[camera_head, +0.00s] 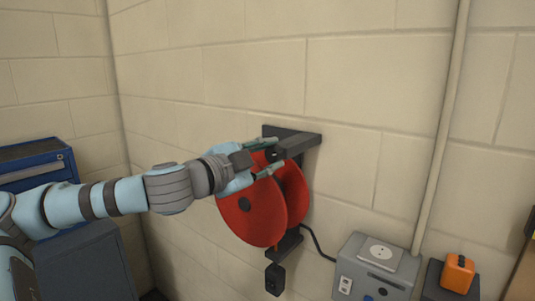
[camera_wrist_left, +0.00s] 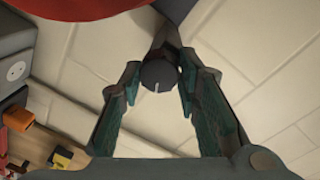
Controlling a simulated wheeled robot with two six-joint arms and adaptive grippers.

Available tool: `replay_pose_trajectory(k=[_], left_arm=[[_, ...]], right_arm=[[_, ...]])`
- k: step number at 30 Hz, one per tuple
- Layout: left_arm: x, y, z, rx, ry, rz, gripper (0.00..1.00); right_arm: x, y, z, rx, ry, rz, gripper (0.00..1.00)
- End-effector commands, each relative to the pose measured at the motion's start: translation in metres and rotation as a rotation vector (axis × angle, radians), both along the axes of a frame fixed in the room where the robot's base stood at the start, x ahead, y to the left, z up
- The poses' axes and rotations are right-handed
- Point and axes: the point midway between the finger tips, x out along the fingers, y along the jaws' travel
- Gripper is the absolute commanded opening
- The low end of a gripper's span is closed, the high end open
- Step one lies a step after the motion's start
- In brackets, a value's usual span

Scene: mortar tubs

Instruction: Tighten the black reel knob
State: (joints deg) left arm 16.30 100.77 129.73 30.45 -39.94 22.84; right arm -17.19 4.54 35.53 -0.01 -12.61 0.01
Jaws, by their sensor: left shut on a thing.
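The black reel knob (camera_wrist_left: 159,75) is round and dark with a pale line on its face. In the left wrist view it sits between the two fingertips of my left gripper (camera_wrist_left: 159,88), which is shut on it. In the head view my left gripper (camera_head: 272,158) reaches in from the left at the top of the red cable reel (camera_head: 255,212), beside its dark wall bracket (camera_head: 300,138). The reel's red edge (camera_wrist_left: 100,8) also shows in the left wrist view. My right gripper is in neither view.
A grey box (camera_head: 375,262) with a white socket stands at the lower right, with an orange case (camera_head: 458,272) beside it. A black plug (camera_head: 275,279) hangs below the reel. A blue tool cabinet (camera_head: 35,165) stands at the left. A pipe (camera_head: 440,130) runs up the wall.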

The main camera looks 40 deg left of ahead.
Motion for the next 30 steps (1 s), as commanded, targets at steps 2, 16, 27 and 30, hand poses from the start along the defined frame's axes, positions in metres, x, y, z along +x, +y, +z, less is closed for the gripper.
replay_pose_trajectory(k=[2,16,27,30], left_arm=[[0.0001,0.0003,0.0016,0.066,0.001,0.001,0.02],[0.0000,-0.0004,0.0009,0.370,0.006,0.001,0.02],[-0.0001,-0.0003,0.0008,0.428,0.007,0.002,0.02],[-0.0001,-0.0003,0.0007,0.428,0.007,0.002,0.02]], right_arm=[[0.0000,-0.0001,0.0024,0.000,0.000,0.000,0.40],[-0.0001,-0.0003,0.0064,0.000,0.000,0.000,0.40],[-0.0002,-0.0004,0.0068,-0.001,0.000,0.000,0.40],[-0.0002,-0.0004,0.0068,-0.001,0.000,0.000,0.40]])
